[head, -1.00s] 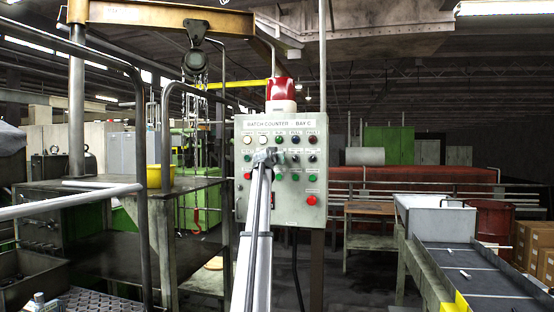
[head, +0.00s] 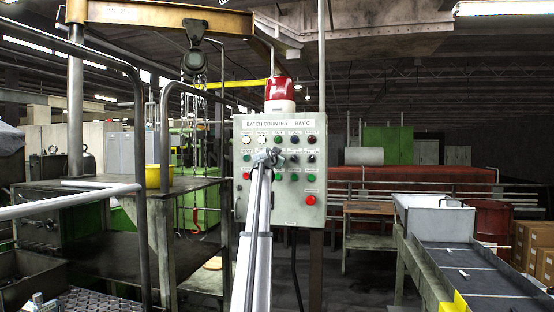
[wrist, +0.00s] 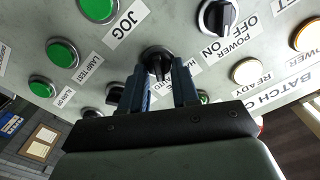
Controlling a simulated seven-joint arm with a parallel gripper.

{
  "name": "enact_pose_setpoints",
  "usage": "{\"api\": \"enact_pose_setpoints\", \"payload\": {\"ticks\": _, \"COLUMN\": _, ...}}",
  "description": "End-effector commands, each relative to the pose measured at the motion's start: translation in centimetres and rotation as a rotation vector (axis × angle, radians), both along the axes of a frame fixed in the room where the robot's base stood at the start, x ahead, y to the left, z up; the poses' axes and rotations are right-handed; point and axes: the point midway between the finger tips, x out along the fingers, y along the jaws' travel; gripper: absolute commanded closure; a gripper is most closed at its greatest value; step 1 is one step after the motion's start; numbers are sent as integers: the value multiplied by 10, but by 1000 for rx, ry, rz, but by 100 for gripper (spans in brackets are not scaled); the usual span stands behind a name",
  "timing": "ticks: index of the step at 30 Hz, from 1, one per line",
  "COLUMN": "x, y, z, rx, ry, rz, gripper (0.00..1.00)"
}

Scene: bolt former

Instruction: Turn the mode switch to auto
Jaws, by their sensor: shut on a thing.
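The mode switch (wrist: 157,53) is a black rotary knob on the grey control panel, seen in the wrist view between my two blue fingers. My gripper (wrist: 160,78) is shut on it, one finger on each side. A label beside the knob is partly covered by the right finger, and only fragments of its text show. The knob's pointer is partly hidden between the fingers, so I cannot tell its exact setting. In the head view my gripper (head: 268,157) is at the middle of the panel (head: 250,207) and hides the switch.
In the wrist view, a POWER OFF/ON switch (wrist: 218,15) is to the upper right and a green JOG button (wrist: 97,6) to the upper left. A green LAMP TEST button (wrist: 61,53) is at left. A red beacon (head: 280,90) tops the panel.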

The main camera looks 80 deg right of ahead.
Motion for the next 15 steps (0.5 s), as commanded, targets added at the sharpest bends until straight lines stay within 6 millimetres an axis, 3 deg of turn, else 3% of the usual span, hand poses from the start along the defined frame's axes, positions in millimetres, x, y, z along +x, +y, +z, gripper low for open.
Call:
{"api": "enact_pose_setpoints", "payload": {"ticks": 10, "x": 0, "y": 0, "z": 1, "rx": -1, "ry": -4, "rz": 1, "gripper": 100}}
{"api": "enact_pose_setpoints", "payload": {"ticks": 11, "x": 0, "y": 0, "z": 1, "rx": -1, "ry": -4, "rz": 1, "gripper": 68}}
{"api": "enact_pose_setpoints", "payload": {"ticks": 15, "x": 0, "y": 0, "z": 0, "rx": 0, "ry": -3, "rz": 0, "gripper": 55}}
